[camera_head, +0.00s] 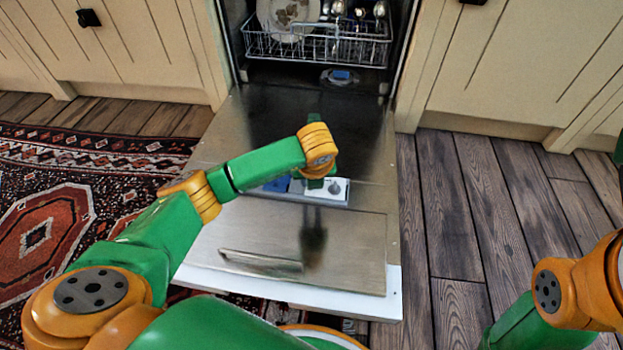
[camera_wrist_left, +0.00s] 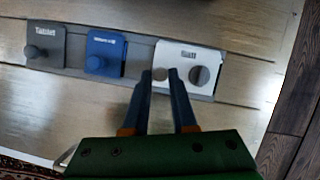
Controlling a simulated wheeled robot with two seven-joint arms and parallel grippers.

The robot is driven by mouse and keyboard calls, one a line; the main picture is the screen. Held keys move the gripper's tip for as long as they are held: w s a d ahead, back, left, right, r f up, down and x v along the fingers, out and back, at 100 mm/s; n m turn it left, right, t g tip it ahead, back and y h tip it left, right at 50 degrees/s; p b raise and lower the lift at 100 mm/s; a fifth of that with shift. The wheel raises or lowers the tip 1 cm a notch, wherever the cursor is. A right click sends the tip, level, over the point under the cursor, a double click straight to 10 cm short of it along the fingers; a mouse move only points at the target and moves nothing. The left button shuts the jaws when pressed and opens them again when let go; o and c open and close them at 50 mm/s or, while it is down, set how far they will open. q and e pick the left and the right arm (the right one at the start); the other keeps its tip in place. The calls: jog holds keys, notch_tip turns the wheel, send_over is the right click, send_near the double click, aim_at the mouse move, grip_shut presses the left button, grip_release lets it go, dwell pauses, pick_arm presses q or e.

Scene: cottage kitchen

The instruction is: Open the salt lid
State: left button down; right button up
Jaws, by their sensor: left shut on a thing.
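The salt lid (camera_wrist_left: 190,60) is the white lid at the right end of a row of three on the open dishwasher door, in the left wrist view. It lies flat and looks shut. It carries a small round knob and a larger grey round dial to the right. My left gripper (camera_wrist_left: 160,75) is shut on the small knob, with one dark blue finger on each side. In the head view the white lid (camera_head: 338,187) is partly hidden by my left wrist. My right arm shows at the lower right of the head view, but its gripper is out of the picture.
A blue lid (camera_wrist_left: 104,52) and a grey tablet lid (camera_wrist_left: 44,44), each with a knob, sit left of the white one. The dishwasher door (camera_head: 250,125) is folded down. A rack (camera_head: 318,45) with dishes stands inside. Wooden floor (camera_head: 490,190) is clear on the right.

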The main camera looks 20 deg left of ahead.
pick_arm(q)
jog(key=shift+w+a+r+g+p, duration=0.1)
jog(key=shift+w+r+g+p, duration=0.25)
jog(key=shift+r+g+p, duration=0.3)
jog(key=shift+w+g+h, duration=0.25)
jog(key=shift+g+h, duration=0.05)
jog(key=shift+g, duration=0.15)
jog(key=shift+w+a+f+g, duration=0.15)
jog(key=shift+w+g, duration=0.2)
jog(key=shift+g, duration=0.25)
jog(key=shift+w+r+g+h+b, duration=0.2)
jog(key=shift+g+h+b, duration=0.1)
jog(key=shift+b, duration=0.2)
jog(key=shift+r, duration=0.1)
